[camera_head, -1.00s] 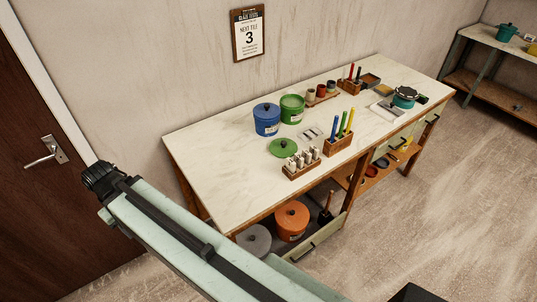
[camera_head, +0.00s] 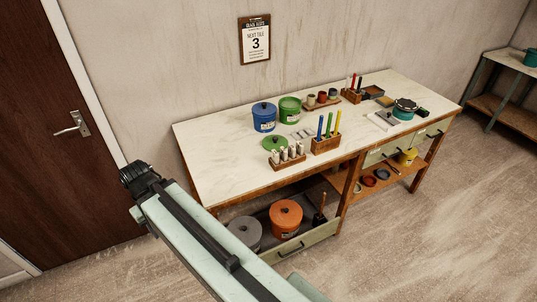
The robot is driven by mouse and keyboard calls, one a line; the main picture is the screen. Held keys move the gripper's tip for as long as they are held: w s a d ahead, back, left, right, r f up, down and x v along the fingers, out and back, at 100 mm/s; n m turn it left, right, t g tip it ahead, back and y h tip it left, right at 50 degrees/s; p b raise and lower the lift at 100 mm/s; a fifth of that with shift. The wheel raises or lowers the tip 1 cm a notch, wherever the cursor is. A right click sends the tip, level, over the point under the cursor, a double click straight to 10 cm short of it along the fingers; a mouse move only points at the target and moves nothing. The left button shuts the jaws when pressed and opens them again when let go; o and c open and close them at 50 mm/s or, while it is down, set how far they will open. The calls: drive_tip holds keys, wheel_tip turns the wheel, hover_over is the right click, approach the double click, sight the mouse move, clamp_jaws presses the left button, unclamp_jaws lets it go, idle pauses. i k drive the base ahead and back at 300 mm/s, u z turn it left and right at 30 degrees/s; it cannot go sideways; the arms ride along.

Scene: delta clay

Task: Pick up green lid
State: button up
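The green lid (camera_head: 275,142) lies flat on the white-topped workbench (camera_head: 215,158), with a small dark knob on top. It sits in front of the open green canister (camera_head: 290,108) and behind a wooden block of pale tools (camera_head: 288,157), which hides part of its front edge. My arm reaches in from the bottom of the view, and its dark end is at the left, apart from the bench and the lid. My gripper's fingers are not in view.
A blue lidded canister (camera_head: 264,117) stands behind the lid, left of the green one. A wooden holder with coloured tools (camera_head: 326,143) stands to the right. The bench top left of the lid is clear. An orange canister (camera_head: 286,216) and a grey one (camera_head: 245,232) sit below.

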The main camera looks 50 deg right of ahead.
sight(270, 143)
drive_tip(key=u, duration=5.65)
drive_tip(key=k, duration=0.95)
drive_tip(key=z, duration=5.75)
